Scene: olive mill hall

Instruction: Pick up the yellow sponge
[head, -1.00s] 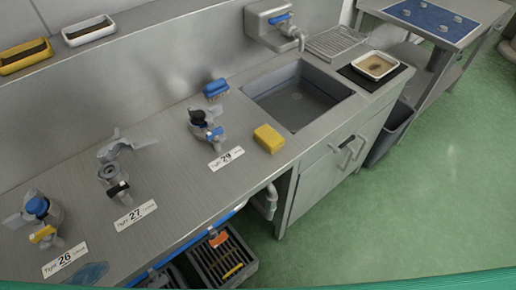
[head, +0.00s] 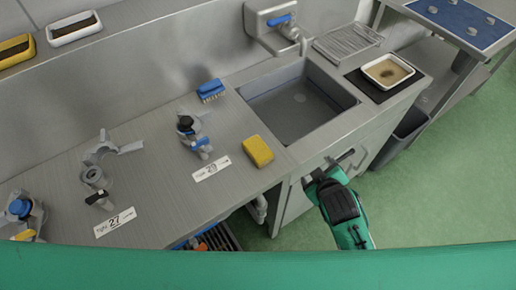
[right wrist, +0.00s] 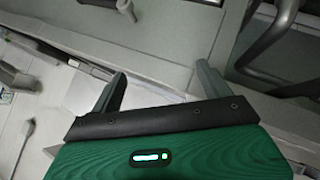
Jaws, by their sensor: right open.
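The yellow sponge (head: 257,151) lies on the steel counter (head: 155,215) near its front edge, left of the sink's front corner, in the head view. Nothing touches it. My right gripper (head: 326,175) is in front of the sink cabinet, to the right of the sponge and apart from it. In the right wrist view my right gripper (right wrist: 160,84) has its two fingers spread with nothing between them. I make out no sponge in that view. My left gripper is not in view.
The sink (head: 300,103) lies behind and right of the sponge. A blue brush (head: 210,91) and a valve (head: 194,132) with a "29" label (head: 211,167) stand to its left. Cabinet handles (head: 345,160) are beside my right gripper. A white tray (head: 388,70) sits right of the sink.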

